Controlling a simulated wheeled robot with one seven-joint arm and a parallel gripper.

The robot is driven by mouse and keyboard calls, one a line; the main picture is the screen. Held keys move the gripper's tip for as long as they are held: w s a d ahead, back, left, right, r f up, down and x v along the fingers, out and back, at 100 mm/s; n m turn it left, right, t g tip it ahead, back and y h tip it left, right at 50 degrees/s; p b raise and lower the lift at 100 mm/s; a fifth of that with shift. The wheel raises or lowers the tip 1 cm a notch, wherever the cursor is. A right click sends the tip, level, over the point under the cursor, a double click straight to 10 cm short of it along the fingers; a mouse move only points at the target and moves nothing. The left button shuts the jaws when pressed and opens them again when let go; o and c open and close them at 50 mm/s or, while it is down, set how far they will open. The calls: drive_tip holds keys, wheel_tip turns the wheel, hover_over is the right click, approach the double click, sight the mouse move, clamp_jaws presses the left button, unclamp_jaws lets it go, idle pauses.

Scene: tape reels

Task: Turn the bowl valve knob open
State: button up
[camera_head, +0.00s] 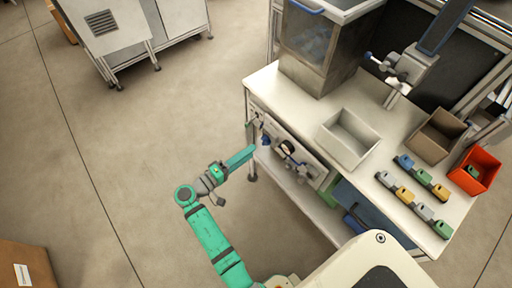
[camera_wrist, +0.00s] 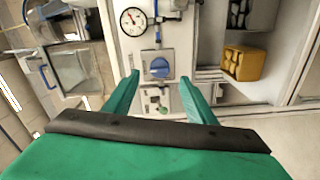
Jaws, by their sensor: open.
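A blue valve knob (camera_wrist: 159,68) sits on the light front panel in the wrist view, in line with the gap between my fingers. A small blue part (camera_head: 265,140) on the bench's front panel in the head view looks like the same knob. No label is readable, so I cannot confirm it is the bowl valve. My gripper (camera_head: 251,151) is open in front of the panel, and its green fingers show on both sides of the knob in the wrist view (camera_wrist: 159,77). They appear short of it, with no contact visible. The knob's exact setting is unclear.
A yellow bin (camera_wrist: 243,63) is to the right. The bench top (camera_head: 291,106) carries a hopper (camera_head: 318,57) and trays.

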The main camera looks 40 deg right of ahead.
drive_tip(key=shift+s+a, duration=0.15)
drive_tip(key=shift+a, duration=2.05)
drive_tip(key=shift+f, duration=0.1)
drive_tip(key=s+a+f+n+t+y, duration=0.3)
drive_tip(key=s+f+y, duration=0.2)
drive_tip(key=f, duration=0.3)
drive_tip(key=s+a+f+n+t+y, duration=0.3)
drive_tip(key=s+f+t+y, duration=0.15)
drive_tip(key=f, duration=0.35)
drive_tip(key=s+a+r+t+y, duration=0.1)
drive_tip(key=s+a+r+y, duration=0.1)
drive_tip(key=s+a+y, duration=0.5)
drive_tip(key=s+a+r+m+t, duration=0.1)
drive_tip(key=s+a+r+t, duration=0.1)
drive_tip(key=r, duration=0.5)
drive_tip(key=s+a+r+m+t+y, duration=0.1)
drive_tip(key=s+a+r+m, duration=0.1)
drive_tip(key=s+r, duration=0.3)
drive_tip(key=s+a+r+m+t, duration=0.1)
drive_tip(key=s+a+r+t, duration=0.1)
drive_tip(key=r, duration=0.7)
drive_tip(key=shift+s+a+r+t, duration=0.35)
drive_tip(key=shift+s+a, duration=0.1)
drive_tip(key=shift+s, duration=0.7)
drive_tip(key=shift+y, duration=0.25)
drive_tip(key=shift+c, duration=0.6)
